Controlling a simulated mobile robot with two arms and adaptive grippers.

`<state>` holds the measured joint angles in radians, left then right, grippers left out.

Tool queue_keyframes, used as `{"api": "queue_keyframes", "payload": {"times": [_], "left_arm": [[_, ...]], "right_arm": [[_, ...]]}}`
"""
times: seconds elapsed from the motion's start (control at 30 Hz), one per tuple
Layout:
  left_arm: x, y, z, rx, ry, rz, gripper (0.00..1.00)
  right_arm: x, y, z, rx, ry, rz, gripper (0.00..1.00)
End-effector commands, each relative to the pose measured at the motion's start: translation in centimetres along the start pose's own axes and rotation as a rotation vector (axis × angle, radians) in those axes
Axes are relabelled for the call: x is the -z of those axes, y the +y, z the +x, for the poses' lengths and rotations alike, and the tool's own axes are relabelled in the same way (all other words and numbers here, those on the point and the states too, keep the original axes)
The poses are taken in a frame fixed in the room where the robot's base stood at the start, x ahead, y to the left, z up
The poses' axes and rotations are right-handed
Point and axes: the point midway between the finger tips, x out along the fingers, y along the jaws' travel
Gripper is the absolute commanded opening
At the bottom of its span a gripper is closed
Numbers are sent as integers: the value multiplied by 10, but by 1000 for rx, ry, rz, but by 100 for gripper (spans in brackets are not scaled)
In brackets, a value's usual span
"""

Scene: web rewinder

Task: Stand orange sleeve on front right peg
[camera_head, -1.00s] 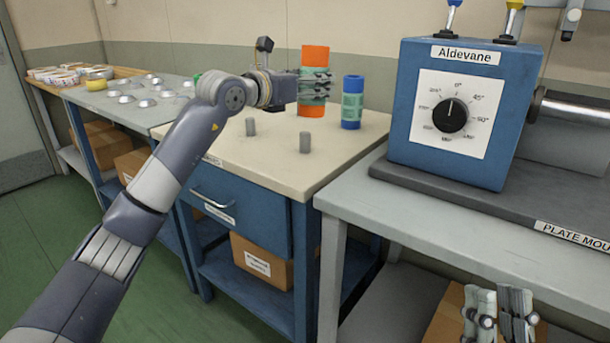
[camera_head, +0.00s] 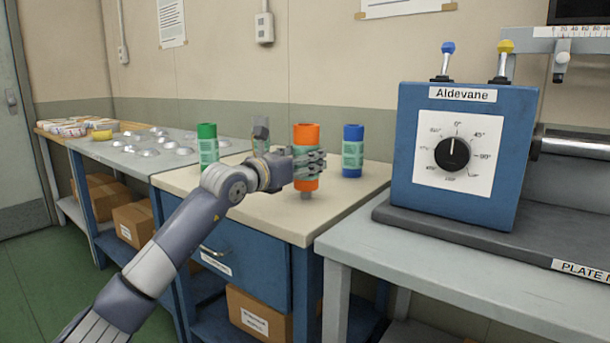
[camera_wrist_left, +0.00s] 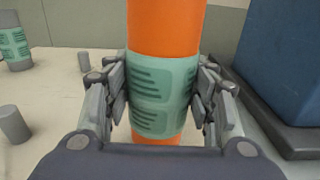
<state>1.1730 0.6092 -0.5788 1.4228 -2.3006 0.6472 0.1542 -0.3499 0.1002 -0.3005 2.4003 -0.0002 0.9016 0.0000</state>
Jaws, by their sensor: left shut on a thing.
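The orange sleeve (camera_head: 305,136), with a teal label, stands upright in my left gripper (camera_head: 309,163). The fingers are shut around its label, seen from both sides in the left wrist view (camera_wrist_left: 160,95). The front right peg (camera_head: 306,196) shows only as a short grey stub directly below the sleeve. The sleeve's lower end is in line with this peg and hides its top; I cannot tell how far the sleeve is around it. My right gripper is out of view.
A green sleeve (camera_head: 207,143) and a blue sleeve (camera_head: 352,150) stand at the back of the cream tabletop (camera_head: 258,212). A grey peg (camera_wrist_left: 14,124) shows at left in the wrist view. The blue Aldevane machine (camera_head: 460,185) stands to the right.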

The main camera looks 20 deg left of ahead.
Motion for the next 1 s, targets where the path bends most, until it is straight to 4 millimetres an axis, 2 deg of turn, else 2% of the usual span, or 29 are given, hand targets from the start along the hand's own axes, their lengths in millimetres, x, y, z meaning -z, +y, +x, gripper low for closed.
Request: {"api": "queue_keyframes", "payload": {"times": [0.03, 0.1, 0.37, 0.4, 0.47, 0.83, 1.0], "left_arm": [[13, 0, 0, 0, 0, 0, 8], [22, 0, 0, 0, -2, 0, 8], [25, 0, 0, 0, -2, 0, 8], [28, 0, 0, 0, 3, 0, 61], [28, 0, 0, 0, 3, 0, 72], [27, 0, -1, 0, 1, 0, 72], [27, 1, -13, -1, 1, 1, 72]], "right_arm": [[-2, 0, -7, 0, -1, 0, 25], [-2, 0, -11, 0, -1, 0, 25], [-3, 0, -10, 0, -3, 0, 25], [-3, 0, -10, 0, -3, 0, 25], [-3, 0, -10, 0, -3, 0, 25], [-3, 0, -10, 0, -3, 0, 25], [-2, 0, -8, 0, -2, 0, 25]]}}
